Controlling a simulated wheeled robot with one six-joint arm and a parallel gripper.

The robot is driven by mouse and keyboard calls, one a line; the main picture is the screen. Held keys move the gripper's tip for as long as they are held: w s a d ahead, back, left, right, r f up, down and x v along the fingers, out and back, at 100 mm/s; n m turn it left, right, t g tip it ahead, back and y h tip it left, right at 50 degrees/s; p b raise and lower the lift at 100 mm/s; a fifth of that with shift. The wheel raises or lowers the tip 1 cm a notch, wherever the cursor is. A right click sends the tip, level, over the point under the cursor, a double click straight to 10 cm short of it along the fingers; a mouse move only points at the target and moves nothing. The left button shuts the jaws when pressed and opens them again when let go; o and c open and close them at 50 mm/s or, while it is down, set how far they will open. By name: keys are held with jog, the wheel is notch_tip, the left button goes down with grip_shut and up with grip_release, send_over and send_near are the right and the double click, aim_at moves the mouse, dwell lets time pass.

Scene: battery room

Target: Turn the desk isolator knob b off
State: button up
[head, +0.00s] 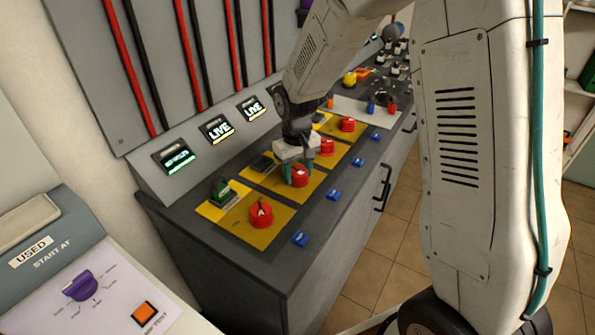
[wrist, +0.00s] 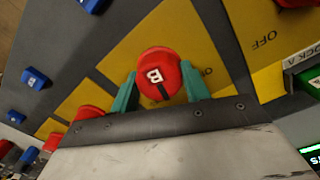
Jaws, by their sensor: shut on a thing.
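Knob b (head: 299,177) is a round red knob on a yellow plate, second from the front in the desk's row. In the wrist view its face (wrist: 158,66) shows the letter B and a dark mark on the side nearer my gripper. My gripper (head: 298,172) reaches down over it. Its two teal fingers (wrist: 161,88) press on opposite sides of the knob, shut on it.
Red knob A (head: 261,214) is in front, with a green block (head: 222,191) beside it. Further red knobs (head: 347,125) stand behind. Blue tags (head: 300,239) line the desk edge. Displays (head: 216,129) glow on the sloped panel, two reading LIVE. A purple dial (head: 81,286) sits lower left.

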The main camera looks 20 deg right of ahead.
aim_at(297, 170)
jog(key=m, duration=0.5)
jog(key=shift+m, duration=0.4)
dwell(0.4)
jog(key=o, duration=1)
jog(key=shift+r, duration=0.1)
notch_tip(297, 170, up, 8)
jog(key=shift+w+f, duration=0.1)
jog(key=shift+f, duration=0.05)
